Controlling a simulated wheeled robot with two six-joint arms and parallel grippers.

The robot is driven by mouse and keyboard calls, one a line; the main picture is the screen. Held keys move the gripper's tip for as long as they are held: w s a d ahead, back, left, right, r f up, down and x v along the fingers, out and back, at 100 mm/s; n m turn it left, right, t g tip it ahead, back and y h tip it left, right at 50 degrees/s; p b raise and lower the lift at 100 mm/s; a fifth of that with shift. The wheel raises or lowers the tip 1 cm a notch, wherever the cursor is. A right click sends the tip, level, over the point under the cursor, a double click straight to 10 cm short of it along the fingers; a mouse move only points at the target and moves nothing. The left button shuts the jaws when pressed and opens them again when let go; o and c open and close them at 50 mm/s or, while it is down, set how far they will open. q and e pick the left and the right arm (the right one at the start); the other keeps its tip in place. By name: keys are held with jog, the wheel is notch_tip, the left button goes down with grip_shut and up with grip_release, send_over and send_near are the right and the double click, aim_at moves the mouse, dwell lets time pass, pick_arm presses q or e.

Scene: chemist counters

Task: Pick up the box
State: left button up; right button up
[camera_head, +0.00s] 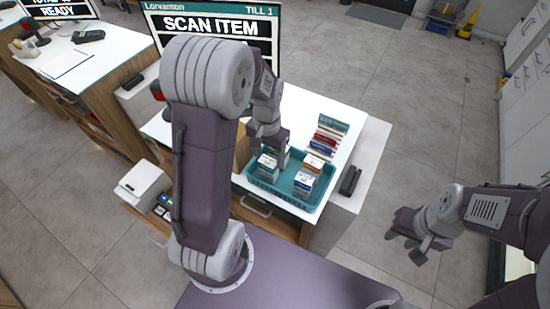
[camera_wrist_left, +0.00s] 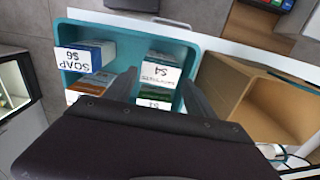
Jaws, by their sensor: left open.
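A teal tray (camera_head: 256,187) on the counter holds several small boxes. In the head view a white-and-grey box (camera_head: 268,167) stands at the tray's left, and another price-labelled box (camera_head: 303,184) stands at the front right. My left gripper (camera_head: 271,146) is open over the tray's left part and hides some of its contents. In the left wrist view its fingers (camera_wrist_left: 158,88) lie on either side of a box labelled $4 (camera_wrist_left: 160,71); contact cannot be told. A box labelled SOAP $6 (camera_wrist_left: 84,56) is to the left there. My right gripper (camera_head: 416,238) hangs empty and open over the floor.
A row of books or thin packs (camera_head: 327,138) stands behind the tray. A till screen (camera_head: 215,25) reads SCAN ITEM. A brown open carton (camera_wrist_left: 235,85) is beside the tray. A dark device (camera_head: 350,181) lies right of it.

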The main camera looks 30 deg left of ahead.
aim_at(269, 160)
pick_arm(q)
notch_tip(269, 160, down, 3)
jog(key=shift+s+f+p, duration=0.1)
jog(key=shift+p, duration=0.2)
jog(key=shift+f, duration=0.4)
jog(key=f, duration=0.2)
jog(key=f+p, duration=0.1)
jog(key=f, duration=0.1)
jog(key=shift+s, duration=0.25)
jog(key=shift+w+f, duration=0.15)
jog(key=shift+f, duration=0.4)
jog(key=shift+r, duration=0.1)
jog(key=c, duration=1.2)
